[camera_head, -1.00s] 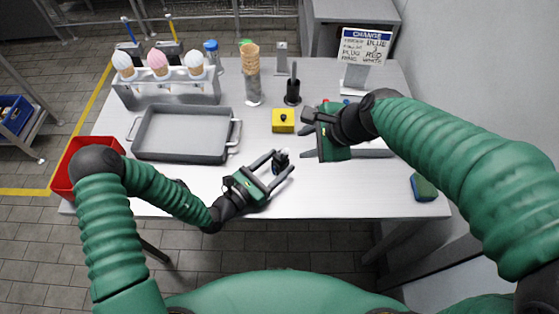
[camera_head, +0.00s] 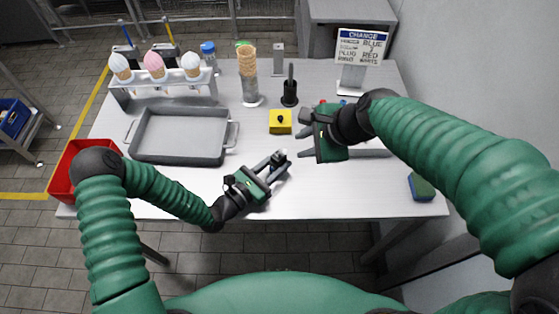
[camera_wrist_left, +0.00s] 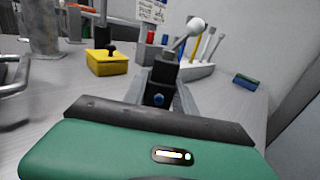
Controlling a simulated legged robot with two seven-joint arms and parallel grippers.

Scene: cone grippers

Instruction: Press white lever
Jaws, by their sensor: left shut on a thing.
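A small dark lever device (camera_head: 279,158) stands near the front middle of the table. Its white ball-tipped lever (camera_wrist_left: 194,30) shows in the left wrist view, tilted up to the right. My left gripper (camera_head: 278,164) is shut around the device's dark body (camera_wrist_left: 160,80), with a finger on each side. The fingers partly hide its base. My right gripper (camera_head: 304,137) is open and empty, above the table to the right of the yellow box, with its fingers pointing left.
A yellow box with a black knob (camera_head: 281,121) and a black holder (camera_head: 289,96) stand behind the device. A grey tray (camera_head: 180,157), red bin (camera_head: 68,172) and cone rack (camera_head: 160,90) are at left. A blue-green sponge (camera_head: 421,187) lies at right. The front table strip is clear.

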